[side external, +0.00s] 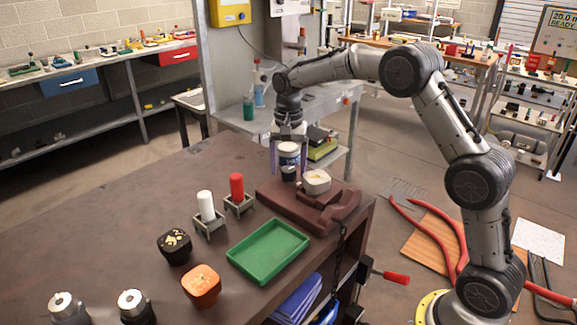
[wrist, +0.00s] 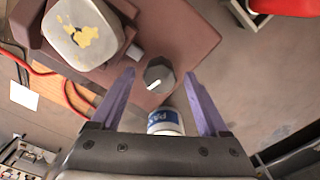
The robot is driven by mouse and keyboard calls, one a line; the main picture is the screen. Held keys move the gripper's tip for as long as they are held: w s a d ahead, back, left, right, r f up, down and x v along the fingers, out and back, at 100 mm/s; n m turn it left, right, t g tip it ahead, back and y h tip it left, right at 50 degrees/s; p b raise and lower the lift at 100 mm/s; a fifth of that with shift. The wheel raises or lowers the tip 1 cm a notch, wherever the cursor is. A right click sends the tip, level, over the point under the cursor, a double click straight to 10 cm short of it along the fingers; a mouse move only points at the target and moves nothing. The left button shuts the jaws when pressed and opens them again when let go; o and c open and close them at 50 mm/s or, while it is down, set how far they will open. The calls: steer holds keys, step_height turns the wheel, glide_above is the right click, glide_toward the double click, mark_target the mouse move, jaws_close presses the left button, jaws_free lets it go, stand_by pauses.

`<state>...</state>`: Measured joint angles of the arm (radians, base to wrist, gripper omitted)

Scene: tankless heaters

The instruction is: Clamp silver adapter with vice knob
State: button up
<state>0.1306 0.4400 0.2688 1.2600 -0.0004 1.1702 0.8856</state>
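A pale silver-grey block with a yellow patch on top, which looks like the silver adapter (side external: 316,181), sits on the brown vice (side external: 290,208); the adapter also shows at upper left in the wrist view (wrist: 84,33). The dark, many-sided vice knob (wrist: 160,75) has a white line on its face and stands beside the adapter; it also shows in the side view (side external: 288,174). My gripper (side external: 289,171) points down with its purple fingers open. In the wrist view my fingertips (wrist: 160,72) are on either side of the knob, with gaps visible.
A white-and-blue can (wrist: 165,122) shows near my palm, partly hidden. A green tray (side external: 268,250), red cylinder (side external: 237,186) and white cylinder (side external: 206,206) stand left of the vice. Black (side external: 174,246) and orange (side external: 201,286) blocks are nearer the front. Table space at far left is clear.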

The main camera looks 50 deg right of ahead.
mark_target(288, 169)
step_height(288, 169, up, 14)
stand_by(0.6)
stand_by(0.4)
